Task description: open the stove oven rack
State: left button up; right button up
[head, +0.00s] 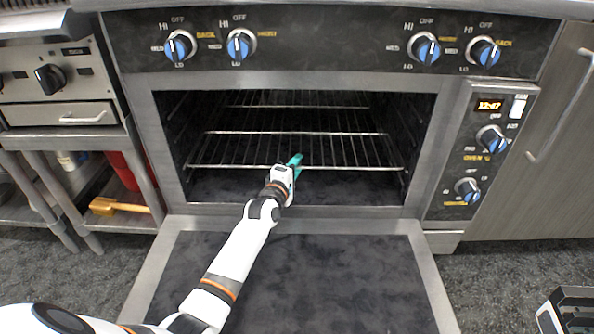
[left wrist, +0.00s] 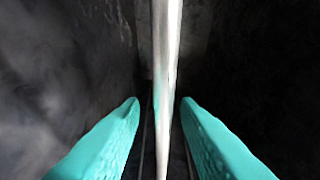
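The stove oven (head: 293,140) stands ahead with its door (head: 290,285) folded down flat toward me. The wire oven rack (head: 340,150) sits inside the cavity, its front bar (head: 350,168) just behind the opening. My left gripper (head: 296,160) reaches into the cavity at the rack's front bar. In the left wrist view, the teal fingers (left wrist: 160,110) are apart, and a bright metal bar (left wrist: 167,60) runs between them with gaps on both sides. In the head view, a dark gripper part (head: 567,310) shows at the lower right; its fingertips are not visible.
Several blue knobs (head: 240,46) line the panel above the oven, with more beside the clock (head: 490,105) at right. A shelf with a yellow-handled tool (head: 118,207) stands at left. A grey cabinet (head: 535,150) is at right. The open door covers floor in front.

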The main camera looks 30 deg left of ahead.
pick_arm(q)
jog(key=shift+w, duration=0.4)
jog(key=shift+c, duration=0.3)
grip_shut()
